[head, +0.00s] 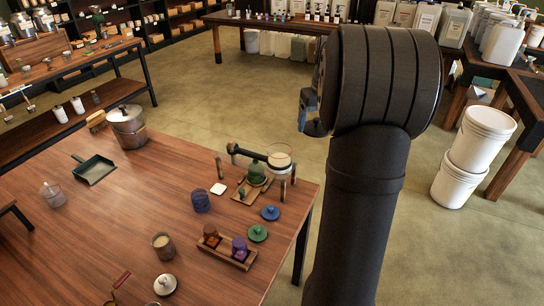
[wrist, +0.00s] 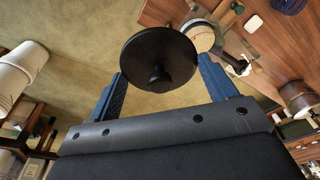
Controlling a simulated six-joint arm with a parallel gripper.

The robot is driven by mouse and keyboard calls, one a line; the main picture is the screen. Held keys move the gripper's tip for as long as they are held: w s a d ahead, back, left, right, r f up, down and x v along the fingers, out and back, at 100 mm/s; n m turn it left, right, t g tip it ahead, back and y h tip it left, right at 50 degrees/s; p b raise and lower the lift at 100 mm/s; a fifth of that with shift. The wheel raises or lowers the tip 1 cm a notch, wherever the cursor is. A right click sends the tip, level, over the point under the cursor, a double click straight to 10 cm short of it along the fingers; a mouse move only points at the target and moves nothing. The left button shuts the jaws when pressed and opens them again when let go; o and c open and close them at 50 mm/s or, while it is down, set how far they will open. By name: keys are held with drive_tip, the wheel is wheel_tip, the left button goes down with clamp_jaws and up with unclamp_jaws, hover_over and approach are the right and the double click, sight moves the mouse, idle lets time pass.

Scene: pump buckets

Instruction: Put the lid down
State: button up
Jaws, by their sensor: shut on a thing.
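A round dark lid (wrist: 158,58) with a small knob sits between the two blue fingers of my gripper (wrist: 160,72) in the wrist view. My gripper is shut on it. In the head view, part of a blue finger (head: 308,103) shows left of my arm, with the dark lid (head: 316,128) under it; my arm hides the rest. The lid is in the air, right of the wooden table (head: 115,240) in the head view.
Two white buckets (head: 475,155) are stacked on the floor at right. The table's middle has bare wood.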

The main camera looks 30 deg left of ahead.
drive_tip(key=s+d+f+m, duration=0.1)
drive_tip(key=d+f+m, duration=0.1)
drive_tip(key=d+f, duration=0.55)
drive_tip(key=s+d+f+m+h, duration=0.1)
drive_tip(key=d+f+m, duration=0.25)
drive_tip(key=f, duration=0.75)
drive_tip(key=s+d+f+m, duration=0.1)
drive_tip(key=d+f+m, duration=0.1)
drive_tip(key=d+f, duration=0.55)
drive_tip(key=s+a+r+n, duration=0.3)
drive_tip(key=s+a, duration=0.1)
drive_tip(key=a, duration=0.5)
drive_tip(key=s+a+r+n+y, duration=0.15)
drive_tip(key=s+a, duration=0.25)
drive_tip(key=a, duration=0.6)
drive_tip(key=s+a+r+n+h, duration=0.1)
drive_tip(key=s+a+r+n, duration=0.25)
drive_tip(key=a, duration=0.55)
hover_over(231, 214)
drive_tip(key=shift+m+y, duration=0.25)
drive_tip(key=f, duration=0.7)
drive_tip(key=shift+s+d+f, duration=0.1)
drive_tip(key=shift+s+d, duration=0.1)
drive_tip(key=shift+d, duration=0.15)
drive_tip(key=shift+f, duration=2)
drive_tip(key=o, duration=0.5)
drive_tip(key=shift+f, duration=0.15)
drive_tip(key=o, duration=0.4)
